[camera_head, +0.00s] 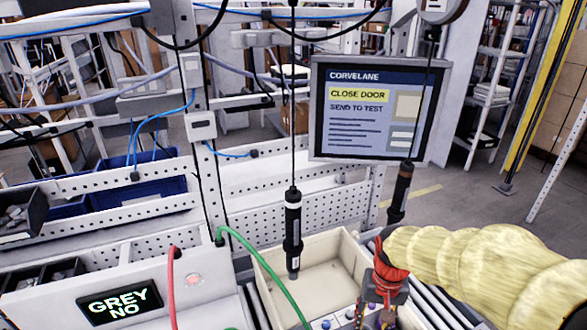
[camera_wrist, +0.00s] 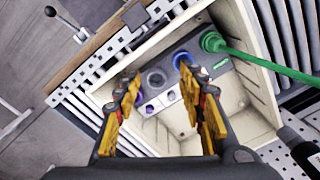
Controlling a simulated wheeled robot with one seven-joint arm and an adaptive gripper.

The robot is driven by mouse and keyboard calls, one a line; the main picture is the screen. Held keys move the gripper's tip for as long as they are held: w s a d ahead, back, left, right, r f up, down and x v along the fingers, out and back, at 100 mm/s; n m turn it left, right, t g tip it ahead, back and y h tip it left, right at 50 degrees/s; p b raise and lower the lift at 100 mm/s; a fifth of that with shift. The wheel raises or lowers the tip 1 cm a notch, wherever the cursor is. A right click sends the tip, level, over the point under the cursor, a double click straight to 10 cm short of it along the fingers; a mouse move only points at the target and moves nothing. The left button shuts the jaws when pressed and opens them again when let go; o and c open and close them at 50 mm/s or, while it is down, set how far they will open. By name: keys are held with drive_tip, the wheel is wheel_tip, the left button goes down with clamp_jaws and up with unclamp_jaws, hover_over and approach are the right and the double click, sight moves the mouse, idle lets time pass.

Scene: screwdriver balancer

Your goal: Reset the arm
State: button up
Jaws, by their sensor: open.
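My gripper (camera_head: 380,298) hangs at the end of my yellow-sleeved arm at the right, over the right front part of the cream tote. In the wrist view my gripper (camera_wrist: 156,75) has its two orange-yellow fingers spread apart with nothing held between them. Beyond the fingertips is a grey unit (camera_wrist: 172,96) with round ports, lying in the tote. A green plug (camera_wrist: 213,42) with a green cable is at one end of it. Whether the fingertips touch the unit cannot be told.
The cream tote (camera_head: 263,284) stands on rollers. A black screwdriver (camera_head: 293,235) hangs over it on a cord; another tool (camera_head: 400,192) hangs close behind my wrist. The green cable (camera_head: 262,256) arches across the tote's left. A monitor (camera_head: 378,110) reads "CLOSE DOOR"; a display (camera_head: 120,302) reads "GREY NO".

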drive_tip(key=s+r+n+t+b, duration=0.2)
drive_tip(key=s+r+t+b, duration=0.2)
drive_tip(key=s+r, duration=0.7)
drive_tip(key=s+t, duration=0.1)
drive_tip(key=s, duration=0.1)
drive_tip(key=shift+s+a+r+t, duration=0.25)
drive_tip(key=shift+s+r+t, duration=0.05)
drive_tip(key=shift+c, duration=1.1)
drive_tip(key=shift+a, duration=0.15)
drive_tip(key=shift+c, duration=0.2)
